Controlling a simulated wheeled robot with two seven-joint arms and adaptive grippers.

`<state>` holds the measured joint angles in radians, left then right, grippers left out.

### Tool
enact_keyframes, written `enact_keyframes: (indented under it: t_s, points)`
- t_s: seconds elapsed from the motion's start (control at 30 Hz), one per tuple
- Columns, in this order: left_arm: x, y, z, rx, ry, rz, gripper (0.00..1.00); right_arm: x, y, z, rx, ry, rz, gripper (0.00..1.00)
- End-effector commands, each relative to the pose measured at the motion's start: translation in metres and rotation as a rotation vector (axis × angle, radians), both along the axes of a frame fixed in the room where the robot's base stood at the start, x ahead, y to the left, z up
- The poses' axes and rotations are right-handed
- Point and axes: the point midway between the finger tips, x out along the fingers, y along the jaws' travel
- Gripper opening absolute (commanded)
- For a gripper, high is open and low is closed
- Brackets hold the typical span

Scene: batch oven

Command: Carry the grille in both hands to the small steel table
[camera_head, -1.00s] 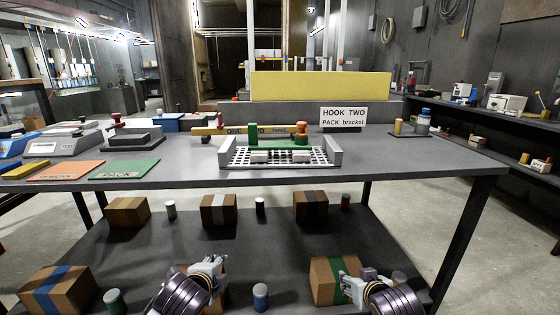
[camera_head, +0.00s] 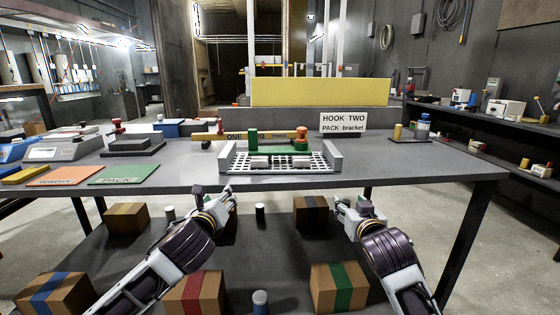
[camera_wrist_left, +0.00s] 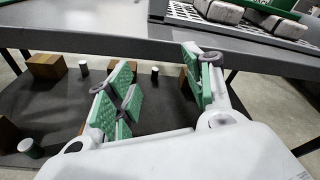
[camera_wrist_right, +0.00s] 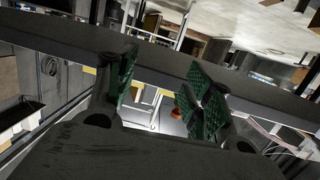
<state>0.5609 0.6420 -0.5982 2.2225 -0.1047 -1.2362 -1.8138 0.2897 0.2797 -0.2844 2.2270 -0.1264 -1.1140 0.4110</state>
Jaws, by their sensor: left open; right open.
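The grille (camera_head: 318,170), a perforated rack with upright pale grey end plates, lies near the front edge of the dark grey worktable (camera_head: 420,170). Two grey blocks rest on it, with a green object at its back. Part of the grille shows at the top of the left wrist view (camera_wrist_left: 185,12). My left gripper (camera_head: 222,200) is open and empty, below and left of the grille, in front of the table edge. My right gripper (camera_head: 358,205) is open and empty, below and right of it. I cannot make out the small steel table.
The table's front edge stands between both grippers and the grille. A sign (camera_head: 344,122) stands behind it on the right, and a green mat (camera_head: 124,174) lies left. The lower shelf holds several boxes, one with green tape (camera_head: 340,288). The tabletop right of the grille is mostly clear.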

Motion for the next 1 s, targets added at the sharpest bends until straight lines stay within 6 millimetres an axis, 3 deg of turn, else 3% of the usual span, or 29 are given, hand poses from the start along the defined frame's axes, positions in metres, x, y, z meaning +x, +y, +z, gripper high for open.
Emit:
enact_keyframes:
  t_s: [0.2,0.4,0.6,1.0]
  points:
    - [0.013,0.006,0.045,0.241,-0.092,-0.022,0.52,0.013,0.004,0.047,0.011,-0.102,0.006,0.52]
    - [0.02,0.011,0.072,0.399,-0.145,-0.026,0.52,0.019,0.006,0.076,0.019,-0.166,0.011,0.52]
    - [0.022,0.012,0.08,0.451,-0.16,-0.027,0.52,0.021,0.007,0.086,0.021,-0.187,0.013,0.52]
    - [0.023,0.012,0.08,0.448,-0.159,-0.026,0.52,0.022,0.007,0.085,0.022,-0.186,0.013,0.52]
